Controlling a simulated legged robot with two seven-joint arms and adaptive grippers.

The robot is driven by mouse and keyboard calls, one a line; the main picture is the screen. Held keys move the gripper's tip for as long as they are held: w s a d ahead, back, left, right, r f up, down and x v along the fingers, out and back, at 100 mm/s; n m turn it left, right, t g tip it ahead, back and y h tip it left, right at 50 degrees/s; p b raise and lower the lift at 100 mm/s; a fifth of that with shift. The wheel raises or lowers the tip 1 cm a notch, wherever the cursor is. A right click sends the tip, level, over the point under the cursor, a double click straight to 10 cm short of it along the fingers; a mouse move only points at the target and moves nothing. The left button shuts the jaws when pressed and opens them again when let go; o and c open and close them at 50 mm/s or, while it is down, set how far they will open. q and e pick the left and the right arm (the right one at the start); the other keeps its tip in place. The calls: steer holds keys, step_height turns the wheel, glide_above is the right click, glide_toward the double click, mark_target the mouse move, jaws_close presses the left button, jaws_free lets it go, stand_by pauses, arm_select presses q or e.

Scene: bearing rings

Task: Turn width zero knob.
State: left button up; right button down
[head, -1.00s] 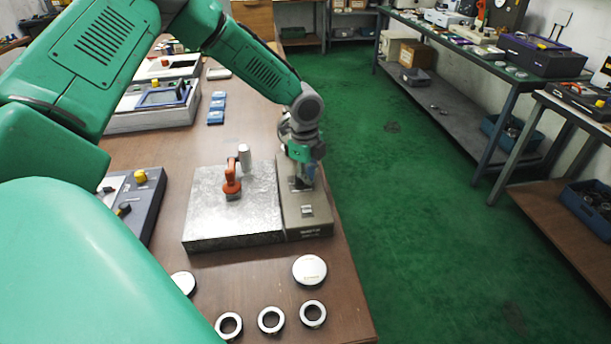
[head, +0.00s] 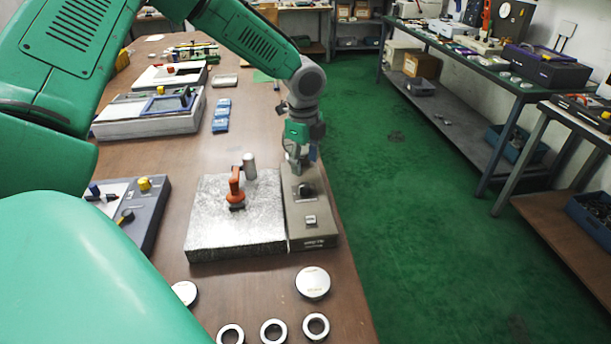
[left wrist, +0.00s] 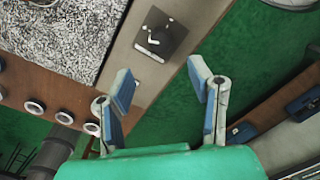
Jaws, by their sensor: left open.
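A grey-brown instrument box (head: 318,236) stands at the right edge of the wooden table. A dark round knob (head: 305,190) sits on its top, with a small light switch-like part (head: 311,220) nearer me. My left gripper (head: 299,166) is above the far part of the box, just beyond the knob and apparently apart from it. In the left wrist view, the gripper (left wrist: 160,74) is open with its blue-padded fingers spread and nothing between them. The box (left wrist: 150,70) there carries a dark square plate (left wrist: 161,37) with pale marks. My right gripper is not in view.
A granite plate (head: 215,225) with an orange-handled stand (head: 236,188) adjoins the box on the left. Several rings (head: 273,331) and a pale disc (head: 313,282) lie in front. Green floor (head: 420,240) is clear on the right.

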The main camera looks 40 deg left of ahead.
mark_target(306, 186)
arm_select(q)
steer(key=a+r, duration=0.2)
steer(key=a, duration=0.1)
steer(key=shift+s+a+r, duration=0.15)
steer(key=shift+r, duration=0.05)
steer(key=shift+d+r, duration=0.1)
steer(key=shift+d, duration=0.15)
steer(key=d+n+b, duration=0.1)
steer(key=n+b, duration=0.1)
steer(key=n, duration=0.5)
steer(key=f+n+b, duration=0.1)
steer(key=n+b, duration=0.1)
steer(key=n, duration=0.5)
steer(key=d+f+n+b, duration=0.1)
steer(key=n+b, duration=0.2)
steer(key=n, duration=0.5)
steer(key=shift+w+d+f, duration=0.2)
steer(key=shift+w+d, duration=0.15)
steer(key=shift+w, duration=0.05)
steer(key=f, duration=0.5)
steer(key=a+f+b, duration=0.1)
steer(key=f, duration=0.2)
steer(key=shift+a, duration=0.1)
steer(key=shift+d+f, duration=0.2)
steer(key=shift+f, duration=0.25)
steer(key=shift+d, duration=0.3)
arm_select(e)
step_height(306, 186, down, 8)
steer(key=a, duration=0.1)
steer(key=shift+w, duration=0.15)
